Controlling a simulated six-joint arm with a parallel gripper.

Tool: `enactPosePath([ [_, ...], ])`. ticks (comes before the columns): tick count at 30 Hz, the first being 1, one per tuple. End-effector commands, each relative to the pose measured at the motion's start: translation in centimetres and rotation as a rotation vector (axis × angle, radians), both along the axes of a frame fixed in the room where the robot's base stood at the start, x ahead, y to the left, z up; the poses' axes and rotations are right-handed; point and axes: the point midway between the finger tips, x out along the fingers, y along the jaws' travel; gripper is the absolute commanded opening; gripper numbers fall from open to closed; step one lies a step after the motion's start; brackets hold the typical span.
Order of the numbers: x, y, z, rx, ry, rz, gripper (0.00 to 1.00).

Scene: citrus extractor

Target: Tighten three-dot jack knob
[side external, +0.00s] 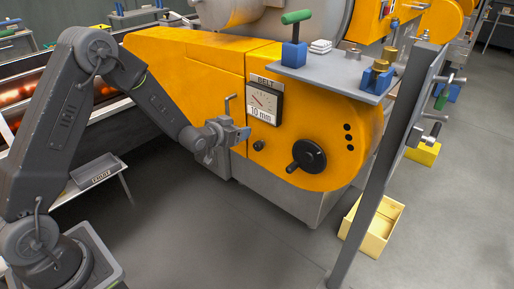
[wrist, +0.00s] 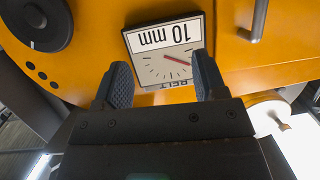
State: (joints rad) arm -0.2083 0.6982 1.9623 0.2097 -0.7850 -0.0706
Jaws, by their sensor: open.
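The black jack knob (side external: 307,156) with a handle is on the yellow machine side, left of and below three black dots (side external: 348,132). In the wrist view the knob (wrist: 38,20) is at the upper left, partly cut off, with the three dots (wrist: 41,75) below it. My gripper (side external: 246,132) is open and empty, left of the knob and apart from it. In the wrist view its two blue-grey fingers (wrist: 162,78) stand wide apart, over the lower part of the BELT gauge (wrist: 160,58).
The BELT gauge (side external: 264,102) reads "10 mm" on its label. A grey shelf (side external: 335,78) and a post (side external: 385,170) are to the right. Open floor lies below.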

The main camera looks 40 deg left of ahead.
Motion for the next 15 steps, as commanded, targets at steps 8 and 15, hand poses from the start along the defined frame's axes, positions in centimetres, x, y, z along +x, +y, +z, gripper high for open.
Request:
enactPosePath([
  [8, -0.1, 1.5, -10.4, -0.051, -0.196, -0.026, 0.65],
  [15, -1.8, 1.7, -14.6, -0.083, -0.301, -0.037, 0.65],
])
